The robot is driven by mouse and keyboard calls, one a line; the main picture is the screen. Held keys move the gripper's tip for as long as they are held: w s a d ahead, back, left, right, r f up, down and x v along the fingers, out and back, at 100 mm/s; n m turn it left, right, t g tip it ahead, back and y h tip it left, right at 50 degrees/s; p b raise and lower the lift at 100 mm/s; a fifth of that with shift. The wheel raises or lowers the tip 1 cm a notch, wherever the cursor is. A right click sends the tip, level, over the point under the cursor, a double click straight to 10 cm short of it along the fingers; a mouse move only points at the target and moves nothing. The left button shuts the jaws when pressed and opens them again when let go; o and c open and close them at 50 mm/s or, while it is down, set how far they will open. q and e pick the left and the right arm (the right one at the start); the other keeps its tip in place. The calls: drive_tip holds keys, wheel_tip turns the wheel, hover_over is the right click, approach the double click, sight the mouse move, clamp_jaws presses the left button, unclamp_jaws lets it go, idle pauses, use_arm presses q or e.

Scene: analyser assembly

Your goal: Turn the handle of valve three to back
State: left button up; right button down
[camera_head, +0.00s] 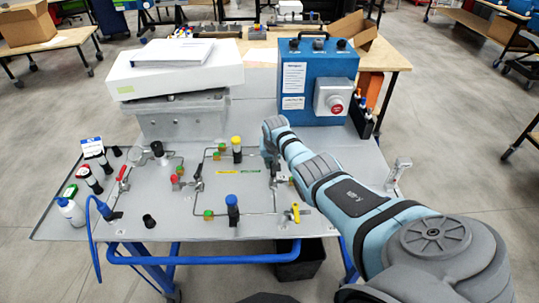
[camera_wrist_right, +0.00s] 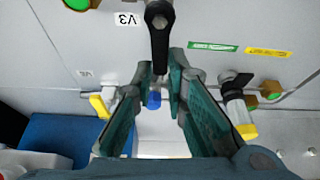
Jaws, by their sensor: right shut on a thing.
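The handle of valve three (camera_wrist_right: 159,35) shows in the right wrist view as a black lever on a silver bolt, beside an upside-down V3 label (camera_wrist_right: 128,19). It points straight down the picture. My right gripper (camera_wrist_right: 162,75) is shut on this lever, with a teal finger on each side. A blue piece (camera_wrist_right: 153,99) shows between the fingers and looks like the lever's end. In the head view my right gripper (camera_head: 273,163) reaches down to the right part of the panel, and the arm hides some of it. My left gripper is not in view.
Other valves with a yellow handle (camera_head: 296,212) and a red handle (camera_head: 123,175) stand on the grey panel (camera_head: 180,223). A yellow-tipped valve (camera_wrist_right: 237,105) is close to my right finger. A blue box (camera_head: 317,70) with a red button stands behind the arm.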

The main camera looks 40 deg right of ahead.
sight(274, 174)
drive_tip(key=shift+d+r+m, duration=0.15)
drive_tip(key=shift+d+m, duration=0.05)
drive_tip(key=shift+m, duration=0.3)
drive_tip(key=c, duration=1.6)
unclamp_jaws()
drive_tip(key=shift+c, duration=0.2)
drive_tip(key=shift+o, duration=0.2)
drive_tip(key=shift+d, duration=0.1)
drive_tip(key=v, duration=1.1)
drive_tip(key=shift+a+r, duration=0.3)
drive_tip(key=shift+a, duration=0.05)
drive_tip(key=shift+s, duration=0.1)
